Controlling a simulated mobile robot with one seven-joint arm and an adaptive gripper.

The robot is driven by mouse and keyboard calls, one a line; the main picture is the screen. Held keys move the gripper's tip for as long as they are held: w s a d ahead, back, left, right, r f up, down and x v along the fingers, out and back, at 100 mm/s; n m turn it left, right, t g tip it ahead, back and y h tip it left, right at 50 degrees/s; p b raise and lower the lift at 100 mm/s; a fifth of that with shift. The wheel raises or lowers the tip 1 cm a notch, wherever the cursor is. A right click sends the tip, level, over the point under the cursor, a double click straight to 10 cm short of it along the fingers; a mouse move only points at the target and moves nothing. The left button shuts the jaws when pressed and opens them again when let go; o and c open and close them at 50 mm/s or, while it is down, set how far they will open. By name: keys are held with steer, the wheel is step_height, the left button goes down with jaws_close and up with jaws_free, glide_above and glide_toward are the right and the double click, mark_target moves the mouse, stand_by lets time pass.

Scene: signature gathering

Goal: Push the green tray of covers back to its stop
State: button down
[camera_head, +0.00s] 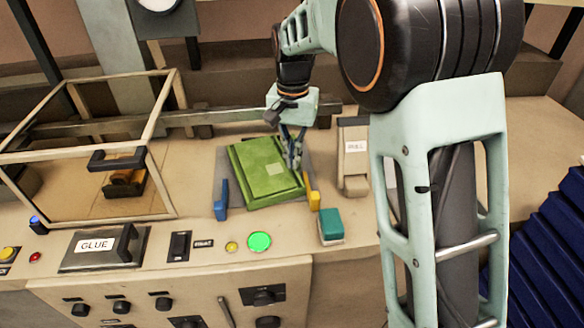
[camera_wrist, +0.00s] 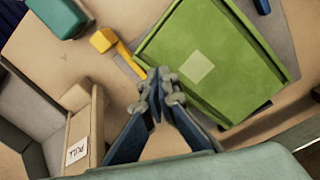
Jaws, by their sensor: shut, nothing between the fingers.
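The green tray of covers (camera_head: 255,186) lies on a grey base in the middle of the bench, with a pale square on its top. It also fills the upper right of the wrist view (camera_wrist: 190,40). My gripper (camera_head: 296,166) points down at the tray's right side in the head view. In the wrist view its fingers (camera_wrist: 161,76) are together and empty, with the tips beside the tray's edge. I cannot tell whether they touch it. The gripper hides a part of the tray's right edge in the head view. No separate stop can be made out.
A blue guide (camera_head: 220,199) and a yellow guide (camera_head: 313,193) flank the tray. A block labelled PULL (camera_head: 354,160) stands to the right, a teal block (camera_head: 330,226) front right. A framed case (camera_head: 90,150) stands left. A GLUE box (camera_head: 98,247) and a green button (camera_head: 259,241) are in front.

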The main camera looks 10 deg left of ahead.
step_height(320, 180, up, 7)
steer(key=shift+w+d+f, duration=0.15)
steer(key=shift+w+f, duration=0.05)
steer(key=c, duration=2.7)
jaws_free()
